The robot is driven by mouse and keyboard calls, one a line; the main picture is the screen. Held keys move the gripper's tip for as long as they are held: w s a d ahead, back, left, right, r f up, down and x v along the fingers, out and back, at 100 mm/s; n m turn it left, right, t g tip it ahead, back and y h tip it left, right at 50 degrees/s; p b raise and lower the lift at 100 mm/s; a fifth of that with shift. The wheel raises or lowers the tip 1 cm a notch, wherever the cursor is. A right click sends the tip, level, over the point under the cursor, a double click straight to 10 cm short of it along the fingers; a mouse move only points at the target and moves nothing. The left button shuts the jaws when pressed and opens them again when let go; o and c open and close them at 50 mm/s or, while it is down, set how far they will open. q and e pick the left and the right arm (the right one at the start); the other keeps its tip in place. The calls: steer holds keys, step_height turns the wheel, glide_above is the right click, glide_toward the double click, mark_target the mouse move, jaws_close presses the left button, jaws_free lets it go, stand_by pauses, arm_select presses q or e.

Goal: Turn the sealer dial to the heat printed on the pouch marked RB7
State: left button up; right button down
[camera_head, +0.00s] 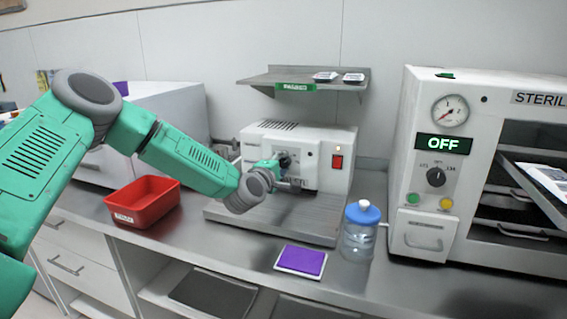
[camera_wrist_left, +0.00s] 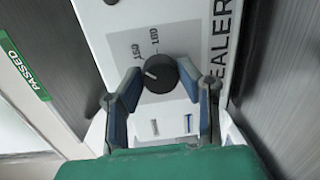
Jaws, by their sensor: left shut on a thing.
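The white sealer (camera_head: 312,145) stands on the counter, with a red switch on its front. My left gripper (camera_head: 287,173) reaches its front face and partly hides the dial. In the left wrist view the round black dial (camera_wrist_left: 162,75) sits between the fingertips of my left gripper (camera_wrist_left: 161,84), which is shut on it. Two small packs (camera_head: 340,77) lie on the wall shelf. Their print is too small to read, so I cannot tell which is RB7. My right gripper is not in view.
A red bin (camera_head: 143,203) stands left of the sealer. A purple-topped pad (camera_head: 301,261) and a blue-capped bottle (camera_head: 358,236) stand in front and to the right. The steriliser (camera_head: 424,95), showing OFF, has its own dial. The shelf (camera_head: 262,79) hangs above the sealer.

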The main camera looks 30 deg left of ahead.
arm_select(q)
steer(key=m, duration=0.2)
steer(key=m+p, duration=0.1)
steer(key=m, duration=0.2)
steer(key=shift+f+g+y+p, duration=0.2)
steer(key=shift+g+y+p, duration=0.1)
steer(key=shift+m+y+p, duration=0.4)
steer(key=shift+m+p, duration=0.1)
steer(key=shift+m, duration=1.5)
steer(key=o, duration=1.1)
steer(key=shift+s, duration=0.1)
steer(key=shift+o, duration=0.2)
steer(key=shift+a, duration=0.1)
